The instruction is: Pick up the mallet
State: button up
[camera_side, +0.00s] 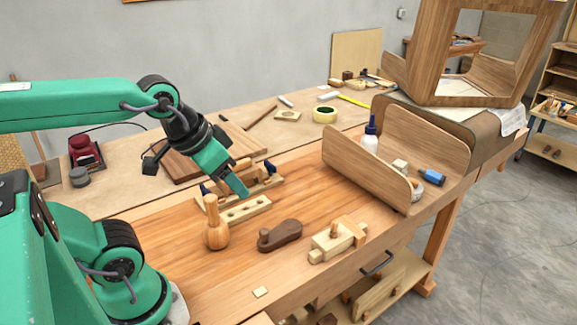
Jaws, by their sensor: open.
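The mallet (216,234) is a turned wooden one with a round head and a narrower handle. It stands upright on the bench, head down and handle up. My gripper (238,188) is open and reaches down from the upper left. In the picture its tips are just up and to the right of the mallet's handle, apart from it. I cannot tell the gap in depth. Nothing shows between the jaws, which are seen mostly edge-on.
A pale block with holes (246,210) lies right behind the mallet. A bent wooden form (363,172) stands farther right.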

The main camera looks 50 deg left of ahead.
jog(key=shift+a, duration=0.1)
jog(key=n+g, duration=0.5)
jog(key=n, duration=0.3)
send_over(210, 196)
jog(key=d, duration=0.1)
jog(key=f, duration=0.6)
jog(key=shift+w, duration=0.2)
jog(key=shift+s+a+f+n+g, duration=0.2)
jog(key=shift+a+f+n+g, duration=0.15)
jog(key=shift+a+n, duration=0.15)
jog(key=shift+f, duration=0.1)
jog(key=shift+f, duration=1.2)
jog(key=shift+f, duration=0.1)
